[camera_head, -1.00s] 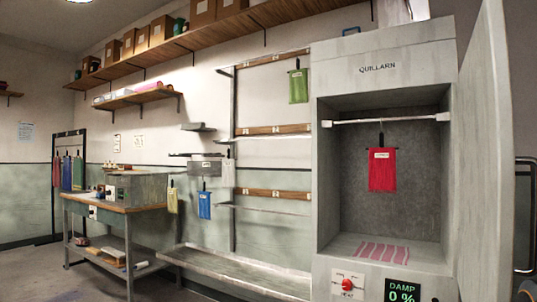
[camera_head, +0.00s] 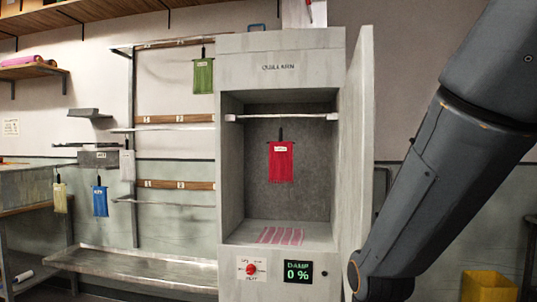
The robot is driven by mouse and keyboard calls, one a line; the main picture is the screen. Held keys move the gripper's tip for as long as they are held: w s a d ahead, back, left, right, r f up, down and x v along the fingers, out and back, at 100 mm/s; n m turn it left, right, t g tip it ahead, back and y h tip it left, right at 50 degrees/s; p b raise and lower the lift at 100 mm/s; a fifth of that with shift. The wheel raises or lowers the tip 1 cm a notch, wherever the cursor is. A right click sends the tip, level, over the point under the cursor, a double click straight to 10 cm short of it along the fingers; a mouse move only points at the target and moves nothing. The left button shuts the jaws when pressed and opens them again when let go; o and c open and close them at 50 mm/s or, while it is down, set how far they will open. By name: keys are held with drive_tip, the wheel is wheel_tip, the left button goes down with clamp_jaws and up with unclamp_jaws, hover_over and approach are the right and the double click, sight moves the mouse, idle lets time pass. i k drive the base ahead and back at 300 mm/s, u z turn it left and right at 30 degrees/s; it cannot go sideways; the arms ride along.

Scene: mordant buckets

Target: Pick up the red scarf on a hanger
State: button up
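The red scarf (camera_head: 281,162) hangs upright on a small dark hanger (camera_head: 280,134) inside the open drying cabinet (camera_head: 230,160), below its rail (camera_head: 282,117). A small white label is near the scarf's top. My arm crosses the right side of the picture, in front of the cabinet's open door, apart from the scarf. My gripper is out of the picture.
The cabinet door (camera_head: 359,150) stands open on the right. A display (camera_head: 298,271) reads DAMP 0 %, beside a red knob (camera_head: 251,269). Green (camera_head: 203,75), blue (camera_head: 100,200) and yellow (camera_head: 60,197) scarves hang to the left. A yellow bin (camera_head: 488,286) is at the lower right.

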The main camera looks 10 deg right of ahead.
sight(281, 153)
drive_tip(key=u, duration=1.2)
drive_tip(key=i, duration=3.25)
drive_tip(key=z, duration=1.05)
